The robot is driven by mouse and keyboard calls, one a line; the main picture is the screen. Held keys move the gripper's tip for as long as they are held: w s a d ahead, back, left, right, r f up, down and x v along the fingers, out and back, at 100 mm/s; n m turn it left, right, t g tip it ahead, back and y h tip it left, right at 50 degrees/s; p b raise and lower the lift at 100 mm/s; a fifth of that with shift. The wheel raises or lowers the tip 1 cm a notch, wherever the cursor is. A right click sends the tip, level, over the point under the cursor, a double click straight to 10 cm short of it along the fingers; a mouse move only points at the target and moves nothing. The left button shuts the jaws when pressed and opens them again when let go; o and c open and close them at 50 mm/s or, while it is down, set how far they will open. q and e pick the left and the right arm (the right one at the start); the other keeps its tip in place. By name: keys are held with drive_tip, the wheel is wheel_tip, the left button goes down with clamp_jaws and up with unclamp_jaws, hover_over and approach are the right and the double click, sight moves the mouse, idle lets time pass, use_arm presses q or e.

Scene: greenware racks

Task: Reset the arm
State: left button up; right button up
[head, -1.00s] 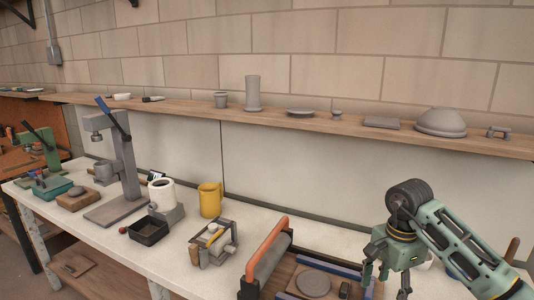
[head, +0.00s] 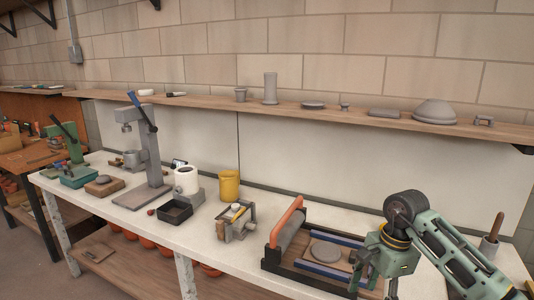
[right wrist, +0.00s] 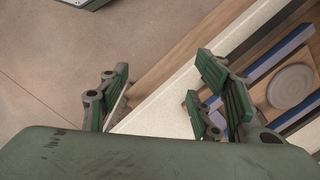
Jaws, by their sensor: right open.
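My right arm comes in from the right in the head view. Its gripper (head: 374,283) points down by the front edge of the white worktop (head: 130,209), to the right of the slab roller. In the right wrist view the right gripper (right wrist: 158,100) has its fingers spread apart with nothing between them. The worktop's front edge and the floor (right wrist: 60,60) show beneath and between the fingers. My left gripper is in neither view.
The slab roller (head: 290,228), with an orange handle and a grey disc (head: 325,251), is beside my right gripper. A yellow mug (head: 229,186), black tray (head: 174,212) and grey press (head: 146,165) stand further left. A wooden shelf (head: 345,113) holds grey clay pieces.

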drive_tip(key=w+a+f+m+t+y, duration=0.1)
drive_tip(key=a+f+m+t+y, duration=0.1)
drive_tip(key=a+f+m+y, duration=0.6)
drive_tip(key=a+f+m+t+y, duration=0.2)
drive_tip(key=a+f+m+y, duration=0.4)
drive_tip(key=a, duration=0.5)
drive_tip(key=d+f+m+t+h, duration=0.35)
drive_tip(key=f+m, duration=0.35)
drive_tip(key=m, duration=0.3)
drive_tip(key=d+f+m+t+h, duration=0.3)
drive_tip(key=d+f+m+t, duration=0.1)
drive_tip(key=f+m, duration=0.45)
drive_tip(key=s+d+f+m+g+h, duration=0.2)
drive_tip(key=s+d+f+m+h, duration=0.25)
drive_tip(key=s+f+m, duration=0.45)
drive_tip(key=s+d+f+m+g+h, duration=0.1)
drive_tip(key=s+d+f+m+h, duration=0.3)
drive_tip(key=s+f, duration=0.8)
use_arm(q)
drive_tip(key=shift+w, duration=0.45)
use_arm(e)
drive_tip(key=s+d+f+m+g, duration=0.1)
drive_tip(key=s+f+m+g, duration=0.2)
drive_tip(key=s, duration=1.1)
drive_tip(key=s+f+m+g, duration=0.4)
drive_tip(key=s+f+m, duration=0.2)
drive_tip(key=s, duration=0.8)
drive_tip(key=shift+d, duration=0.35)
